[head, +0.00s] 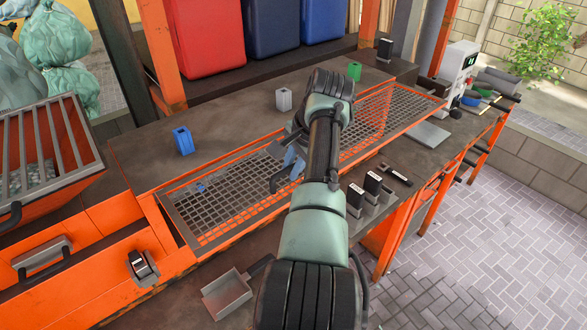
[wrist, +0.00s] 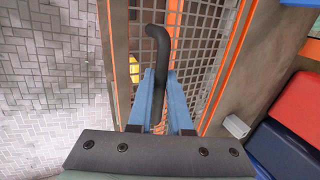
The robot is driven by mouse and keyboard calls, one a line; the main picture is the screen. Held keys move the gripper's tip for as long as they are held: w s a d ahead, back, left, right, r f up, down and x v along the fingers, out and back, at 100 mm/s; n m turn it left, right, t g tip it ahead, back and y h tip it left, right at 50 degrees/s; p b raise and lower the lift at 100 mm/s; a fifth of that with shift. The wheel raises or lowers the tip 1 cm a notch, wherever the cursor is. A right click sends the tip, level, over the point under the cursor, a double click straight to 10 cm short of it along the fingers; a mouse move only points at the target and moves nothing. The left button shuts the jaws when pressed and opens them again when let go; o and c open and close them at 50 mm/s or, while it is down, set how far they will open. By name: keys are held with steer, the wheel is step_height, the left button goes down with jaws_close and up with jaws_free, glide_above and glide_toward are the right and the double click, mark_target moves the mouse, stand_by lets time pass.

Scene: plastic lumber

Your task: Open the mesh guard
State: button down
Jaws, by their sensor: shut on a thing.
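The mesh guard (head: 225,197) is a long grey grid in an orange frame, set into the bench top. It looks about level with the bench; my arm hides its middle. In the wrist view the mesh (wrist: 200,65) stretches away beyond my fingers. A black curved handle (wrist: 157,42) runs between the two blue fingers of my gripper (wrist: 161,84), which are shut on it. In the head view my gripper (head: 291,166) is beside the guard's near middle, partly hidden by my arm, with a dark piece of the handle showing beside it.
A blue block (head: 183,140), a grey block (head: 284,99) and a green block (head: 354,71) stand on the bench behind the guard. Red (head: 205,35) and blue bins stand at the back.

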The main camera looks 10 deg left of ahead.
steer(key=shift+w+a+r, duration=0.2)
steer(key=shift+w+r, duration=0.05)
steer(key=shift+r, duration=0.2)
steer(key=c, duration=1)
jaws_free()
steer(key=shift+c, duration=0.2)
steer(key=shift+o, duration=1)
steer(key=shift+a+f, duration=0.1)
steer(key=shift+f, duration=0.2)
steer(key=shift+s+d+r+b, duration=0.15)
steer(key=shift+d+r+b, duration=0.15)
steer(key=shift+r, duration=0.15)
steer(key=b+v, duration=0.4)
steer(key=v, duration=0.8)
steer(key=shift+s+a, duration=0.1)
steer(key=shift+a, duration=0.05)
